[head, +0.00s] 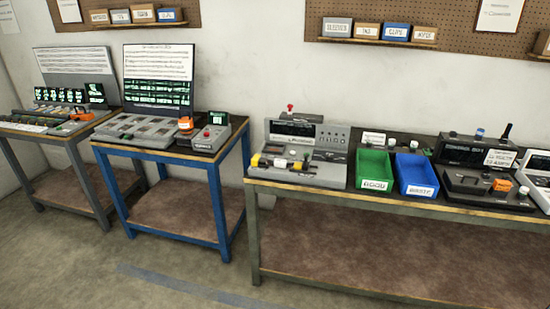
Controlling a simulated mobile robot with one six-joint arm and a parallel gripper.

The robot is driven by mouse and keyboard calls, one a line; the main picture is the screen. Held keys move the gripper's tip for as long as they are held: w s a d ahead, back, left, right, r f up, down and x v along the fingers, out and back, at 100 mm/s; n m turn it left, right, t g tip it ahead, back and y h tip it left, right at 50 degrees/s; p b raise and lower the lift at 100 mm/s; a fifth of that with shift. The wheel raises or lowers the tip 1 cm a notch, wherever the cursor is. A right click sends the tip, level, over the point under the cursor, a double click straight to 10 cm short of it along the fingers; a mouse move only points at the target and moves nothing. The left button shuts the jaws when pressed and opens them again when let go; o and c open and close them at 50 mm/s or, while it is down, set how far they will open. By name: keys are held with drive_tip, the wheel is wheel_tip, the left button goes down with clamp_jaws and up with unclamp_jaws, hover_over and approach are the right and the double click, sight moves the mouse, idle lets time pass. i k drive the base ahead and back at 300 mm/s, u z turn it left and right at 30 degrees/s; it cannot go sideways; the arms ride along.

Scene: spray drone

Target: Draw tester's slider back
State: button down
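A grey bench device (300,172), which looks like the tester, stands at the left end of the long right-hand bench. It has an upright panel with a dark display (292,130) and a red knob (290,107) on top. On its low front bed is a row of small yellow, white and black parts (278,162). Which of these is the slider is too small to tell. A second, dark device (470,182) with an orange part stands further right on the same bench. My gripper is not in view.
A green bin (374,171) and a blue bin (416,175) stand right of the grey device. A blue-framed table (170,153) and a grey table (60,133) stand to the left with boards and small devices. The floor in front is clear.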

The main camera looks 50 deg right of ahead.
sight(305, 167)
drive_tip(key=u, duration=0.45)
drive_tip(key=k, duration=1.35)
drive_tip(key=z, duration=0.65)
drive_tip(key=i, duration=1.35)
drive_tip(key=u, duration=0.05)
